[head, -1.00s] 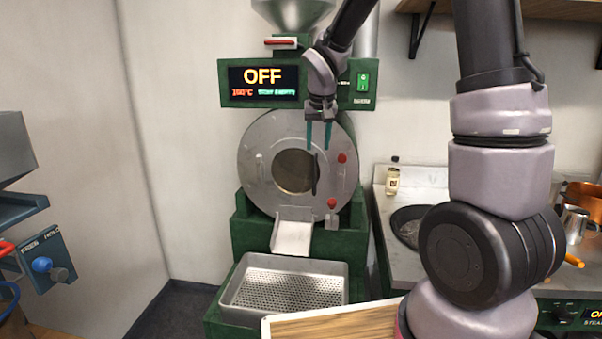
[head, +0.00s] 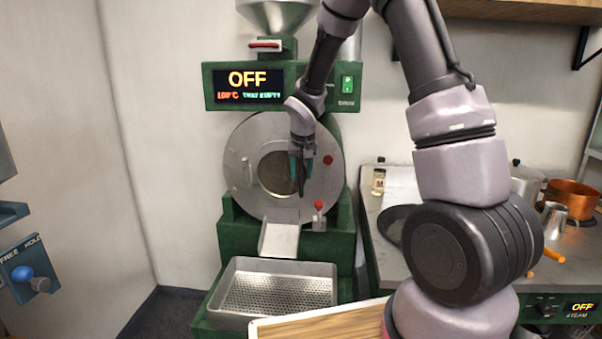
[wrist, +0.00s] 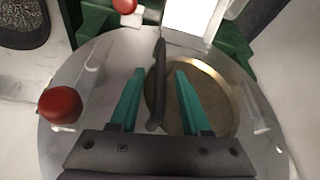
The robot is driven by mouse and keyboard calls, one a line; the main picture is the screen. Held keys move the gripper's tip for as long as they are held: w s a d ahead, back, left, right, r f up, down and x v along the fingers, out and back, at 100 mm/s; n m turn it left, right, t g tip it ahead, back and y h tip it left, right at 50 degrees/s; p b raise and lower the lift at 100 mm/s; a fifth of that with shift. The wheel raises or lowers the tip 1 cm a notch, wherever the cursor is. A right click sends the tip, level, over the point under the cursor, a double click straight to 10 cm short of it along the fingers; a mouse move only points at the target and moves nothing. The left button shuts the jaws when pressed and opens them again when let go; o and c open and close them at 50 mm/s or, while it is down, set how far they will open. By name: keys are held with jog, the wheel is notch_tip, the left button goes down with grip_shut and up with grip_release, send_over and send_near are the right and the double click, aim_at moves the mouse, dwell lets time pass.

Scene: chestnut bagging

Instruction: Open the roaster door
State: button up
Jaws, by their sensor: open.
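The roaster door is a round silver disc (head: 240,170) with a round window (head: 274,176) on the green roaster, and it looks closed. A dark vertical handle (head: 301,178) crosses the right side of the window. My gripper (head: 301,166) is open in front of the door at the handle. In the wrist view its two teal fingers (wrist: 158,88) stand on either side of the dark handle (wrist: 157,90), with a gap to each side. I cannot tell how deep the fingers reach.
A metal chute (head: 280,238) slopes below the door to a perforated tray (head: 277,290). A wooden board (head: 325,325) is in front. A counter with pots (head: 572,198) lies to the right. The display (head: 250,87) reads OFF.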

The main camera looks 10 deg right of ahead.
grip_shut()
dwell(1.4)
